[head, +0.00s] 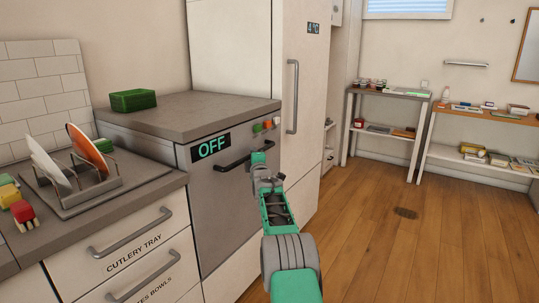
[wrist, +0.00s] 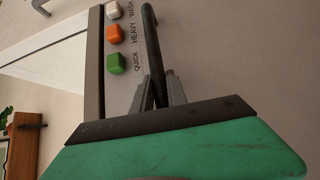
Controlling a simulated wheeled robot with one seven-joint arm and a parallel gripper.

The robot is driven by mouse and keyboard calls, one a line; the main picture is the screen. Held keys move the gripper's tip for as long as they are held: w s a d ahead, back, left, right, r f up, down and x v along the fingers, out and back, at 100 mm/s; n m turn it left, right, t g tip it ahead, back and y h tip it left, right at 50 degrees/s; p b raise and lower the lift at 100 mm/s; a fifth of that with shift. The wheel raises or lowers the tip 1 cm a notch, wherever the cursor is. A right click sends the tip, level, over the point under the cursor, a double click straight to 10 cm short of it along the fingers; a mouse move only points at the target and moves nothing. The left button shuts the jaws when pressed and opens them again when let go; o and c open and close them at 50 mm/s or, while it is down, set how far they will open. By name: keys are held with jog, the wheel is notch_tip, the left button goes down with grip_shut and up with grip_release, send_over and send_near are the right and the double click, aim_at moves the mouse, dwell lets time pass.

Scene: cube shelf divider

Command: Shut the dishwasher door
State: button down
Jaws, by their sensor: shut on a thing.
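The dishwasher (head: 222,190) has a grey front with a display reading "OFF" and a black bar handle (head: 233,163) near its top. Its door stands upright under the worktop; I cannot tell whether it is fully flush. My gripper (head: 262,155) is at the right part of the handle. In the wrist view my gripper (wrist: 160,92) has its two fingers on either side of the black handle (wrist: 152,50), shut on it. White, orange and green buttons (wrist: 116,63) sit beside it on the panel.
A green container (head: 133,100) stands on the worktop above. To the left are a dish rack (head: 95,190) with plates and the cutlery drawer (head: 130,243). The wooden floor (head: 400,245) is clear.

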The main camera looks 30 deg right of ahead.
jog(key=c, duration=1.3)
grip_release()
jog(key=shift+s, duration=0.1)
jog(key=shift+d, duration=0.1)
jog(key=v, duration=0.8)
